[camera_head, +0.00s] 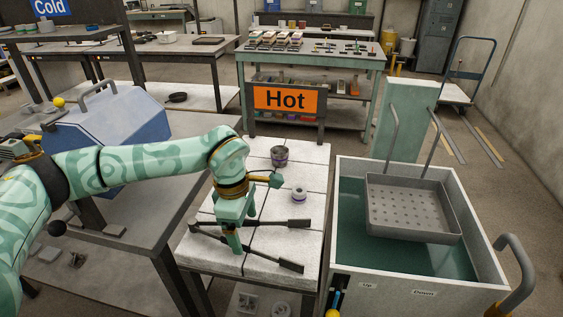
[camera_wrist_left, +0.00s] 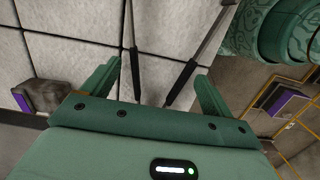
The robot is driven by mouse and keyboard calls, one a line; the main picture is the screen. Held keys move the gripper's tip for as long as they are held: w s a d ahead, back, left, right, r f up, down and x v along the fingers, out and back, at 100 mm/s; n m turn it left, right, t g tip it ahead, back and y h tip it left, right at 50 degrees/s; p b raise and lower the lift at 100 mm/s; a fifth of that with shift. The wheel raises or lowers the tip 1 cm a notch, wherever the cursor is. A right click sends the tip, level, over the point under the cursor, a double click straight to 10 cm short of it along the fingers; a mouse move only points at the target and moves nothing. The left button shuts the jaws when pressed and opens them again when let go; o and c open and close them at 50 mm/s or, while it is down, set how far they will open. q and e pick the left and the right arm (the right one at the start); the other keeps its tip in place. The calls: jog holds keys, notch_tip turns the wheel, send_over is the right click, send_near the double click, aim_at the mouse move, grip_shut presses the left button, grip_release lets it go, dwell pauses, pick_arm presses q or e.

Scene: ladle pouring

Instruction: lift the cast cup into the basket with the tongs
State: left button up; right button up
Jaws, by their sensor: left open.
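The tongs (camera_head: 283,262) lie on the pale tiled table top (camera_head: 258,207), with their two dark handles spread apart. My left gripper (camera_head: 237,247) points down over the tongs, open. In the left wrist view both tong handles (camera_wrist_left: 180,85) lie between the spread fingers; contact cannot be told. The grey perforated basket (camera_head: 410,207) sits in the tank to the right, apparently empty.
The tank (camera_head: 345,262) holds dark green liquid and stands close beside the table. The orange Hot sign (camera_head: 286,99) stands behind the table. A blue lidded box (camera_head: 105,135) is on the left bench. A curved grey handle (camera_head: 515,270) rises at the tank's right.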

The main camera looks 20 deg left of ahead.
pick_arm(q)
jog(key=shift+d+f, duration=0.1)
jog(key=shift+f, duration=0.7)
pick_arm(e)
jog(key=shift+s+f, duration=0.15)
jog(key=shift+f, duration=0.05)
pick_arm(q)
jog(key=c, duration=0.7)
pick_arm(e)
jog(key=shift+d, duration=0.1)
pick_arm(q)
notch_tip(320, 180, up, 12)
jog(key=p, duration=0.9)
jog(key=shift+p, duration=0.35)
pick_arm(e)
jog(key=w+r, duration=0.3)
jog(key=r, duration=0.6)
jog(key=shift+r+t, duration=0.3)
jog(key=shift+t, duration=0.1)
